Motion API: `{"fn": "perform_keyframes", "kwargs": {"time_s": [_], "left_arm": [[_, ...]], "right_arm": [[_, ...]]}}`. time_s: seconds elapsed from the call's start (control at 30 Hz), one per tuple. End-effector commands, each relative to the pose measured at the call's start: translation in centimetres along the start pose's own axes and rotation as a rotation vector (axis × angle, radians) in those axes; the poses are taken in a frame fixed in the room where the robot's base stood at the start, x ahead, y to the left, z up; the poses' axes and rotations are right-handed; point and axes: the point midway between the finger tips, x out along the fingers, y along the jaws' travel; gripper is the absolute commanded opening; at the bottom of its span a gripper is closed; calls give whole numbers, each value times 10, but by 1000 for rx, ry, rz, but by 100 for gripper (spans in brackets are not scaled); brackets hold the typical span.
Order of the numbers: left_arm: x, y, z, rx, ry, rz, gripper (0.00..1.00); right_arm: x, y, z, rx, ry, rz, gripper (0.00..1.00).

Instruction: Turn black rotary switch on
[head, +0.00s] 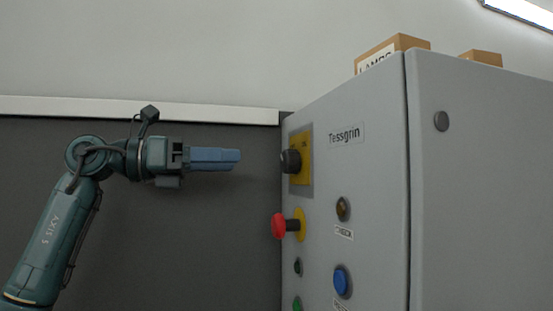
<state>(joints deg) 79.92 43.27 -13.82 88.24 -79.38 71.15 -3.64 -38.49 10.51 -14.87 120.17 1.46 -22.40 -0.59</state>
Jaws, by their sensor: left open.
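The black rotary switch (290,161) sits on a yellow plate (304,150) near the top left of the grey cabinet's front. I cannot read its position from this angle. My left gripper (238,159) reaches in from the left with its blue fingers pointing right, towards the switch. It is open and empty, at about the switch's height in the picture, with a gap between its fingertips and the knob. My right gripper does not show.
The cabinet (380,180) carries a red emergency button (279,226) below the switch, a brown lamp (343,209), a blue button (342,281) and a green button (297,304). A cardboard box (410,43) stands on top.

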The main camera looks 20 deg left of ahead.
Motion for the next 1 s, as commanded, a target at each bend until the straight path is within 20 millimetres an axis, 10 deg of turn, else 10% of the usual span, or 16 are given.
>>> {"fn": "perform_keyframes", "kwargs": {"time_s": [0.43, 1.0], "left_arm": [[84, -1, 2, -3, -1, -5, 59], [95, -1, 0, -1, -1, -3, 50]], "right_arm": [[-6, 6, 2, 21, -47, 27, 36], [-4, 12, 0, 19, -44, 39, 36]]}}
